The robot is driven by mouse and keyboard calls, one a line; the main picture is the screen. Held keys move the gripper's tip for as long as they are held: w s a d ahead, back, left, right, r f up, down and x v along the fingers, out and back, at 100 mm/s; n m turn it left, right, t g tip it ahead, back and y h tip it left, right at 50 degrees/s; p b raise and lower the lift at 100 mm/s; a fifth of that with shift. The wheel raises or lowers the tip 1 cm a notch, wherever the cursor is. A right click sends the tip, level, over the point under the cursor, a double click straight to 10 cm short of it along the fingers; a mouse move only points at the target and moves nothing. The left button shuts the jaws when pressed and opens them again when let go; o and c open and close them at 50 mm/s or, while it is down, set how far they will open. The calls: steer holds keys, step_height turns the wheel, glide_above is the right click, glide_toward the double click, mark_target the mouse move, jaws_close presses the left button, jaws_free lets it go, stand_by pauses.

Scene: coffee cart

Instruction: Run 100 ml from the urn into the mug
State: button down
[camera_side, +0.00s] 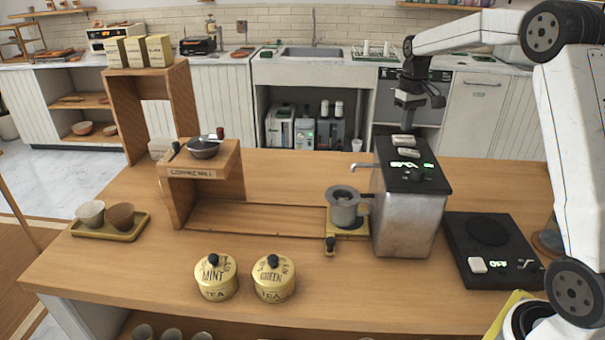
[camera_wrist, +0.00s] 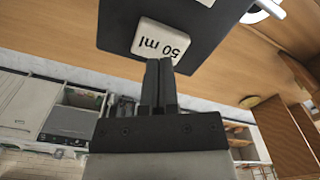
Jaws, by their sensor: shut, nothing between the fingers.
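The urn (camera_side: 403,225) is a steel box with a black top. Its spout (camera_side: 363,166) points left. My gripper (camera_side: 404,122) is shut and empty, pointing down over the far button. In the wrist view its fingertips (camera_wrist: 158,64) are at the button marked "50 ml" (camera_wrist: 160,40); contact is unclear.
A black hot plate (camera_side: 465,262) reading "OFF" sits right of the urn. Two tea tins (camera_side: 215,285) (camera_side: 273,285) stand in front. A wooden coffee mill stand (camera_side: 180,200) and a yellow tray (camera_side: 130,232) with two cups are at left.

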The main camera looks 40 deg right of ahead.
steer(key=shift+r, duration=0.1)
steer(key=shift+r, duration=2.4)
steer(key=a+f+n, duration=0.1)
steer(key=a, duration=0.2)
steer(key=a+f+n, duration=0.1)
steer(key=a+f, duration=0.1)
steer(key=a, duration=0.1)
steer(key=a+f+n+t, duration=0.1)
steer(key=a+f, duration=0.1)
steer(key=a, duration=0.1)
steer(key=shift+a+f, duration=0.25)
steer(key=shift+a, duration=0.1)
steer(key=s+a+f+n+t, duration=0.1)
steer(key=s+a+f+n, duration=0.2)
steer(key=a+f, duration=0.35)
steer(key=s+a+f+m, duration=0.1)
steer(key=s+a+f, duration=0.1)
steer(key=s+a, duration=0.2)
steer(key=s+a+f+m, duration=0.2)
steer(key=s+a+f, duration=0.1)
steer(key=s, duration=0.7)
steer(key=shift+s+a+t, duration=0.15)
steer(key=shift+a+t, duration=0.15)
steer(key=shift+a, duration=0.05)
